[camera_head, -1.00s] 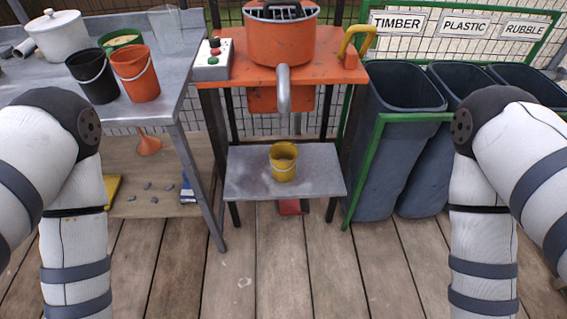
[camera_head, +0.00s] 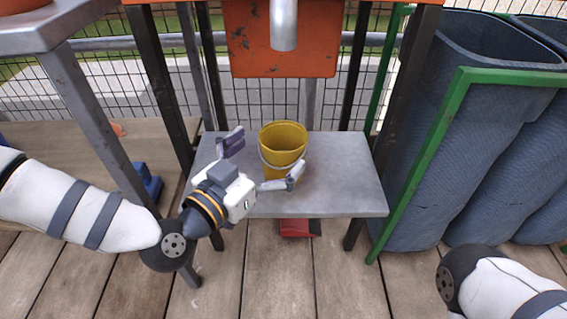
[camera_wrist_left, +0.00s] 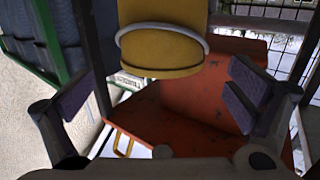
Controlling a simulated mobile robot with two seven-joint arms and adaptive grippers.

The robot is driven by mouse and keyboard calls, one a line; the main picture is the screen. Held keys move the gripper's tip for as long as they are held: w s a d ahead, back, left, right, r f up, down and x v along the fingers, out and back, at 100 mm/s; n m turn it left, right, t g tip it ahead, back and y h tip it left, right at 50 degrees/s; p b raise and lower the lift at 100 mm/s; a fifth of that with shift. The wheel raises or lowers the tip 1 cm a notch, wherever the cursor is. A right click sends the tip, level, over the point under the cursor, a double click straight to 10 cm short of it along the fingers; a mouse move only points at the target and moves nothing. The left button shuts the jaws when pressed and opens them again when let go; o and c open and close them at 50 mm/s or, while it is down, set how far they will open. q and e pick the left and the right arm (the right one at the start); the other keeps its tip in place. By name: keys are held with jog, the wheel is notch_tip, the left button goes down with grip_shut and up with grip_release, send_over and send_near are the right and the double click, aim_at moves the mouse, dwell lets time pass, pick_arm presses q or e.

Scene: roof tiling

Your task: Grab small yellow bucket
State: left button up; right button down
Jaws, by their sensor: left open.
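The small yellow bucket (camera_head: 283,146) stands upright on the grey metal shelf (camera_head: 340,186) under the orange machine, its pale handle hanging across its front. My left gripper (camera_head: 263,163) is open just left of and in front of the bucket, with one finger raised to the left and the other reaching across the bucket's lower front. In the left wrist view the bucket (camera_wrist_left: 163,45) shows at the top, beyond the spread fingers (camera_wrist_left: 162,100), with nothing between them. My right gripper is out of sight; only part of my right arm shows at the lower right.
The orange machine's panel (camera_head: 282,38) and its grey spout (camera_head: 284,25) hang above the shelf. Dark legs stand at both sides. A green frame (camera_head: 425,150) and dark bins (camera_head: 480,100) are at the right. A grey table leg (camera_head: 92,125) is at the left. A red pedal (camera_head: 296,228) lies below.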

aim_at(295, 129)
pick_arm(q)
jog(key=w+d, duration=0.1)
jog(key=w+f+b, duration=0.1)
jog(key=w, duration=0.1)
jog(key=w+d+b, duration=0.1)
jog(key=shift+w+d+f, duration=0.3)
jog(key=shift+f, duration=0.05)
jog(key=shift+w+d+r, duration=0.1)
jog(key=c, duration=2)
jog(key=shift+c, duration=0.2)
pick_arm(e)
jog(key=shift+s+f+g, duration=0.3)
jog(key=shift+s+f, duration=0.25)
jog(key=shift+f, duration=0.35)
pick_arm(q)
jog(key=shift+r, duration=0.15)
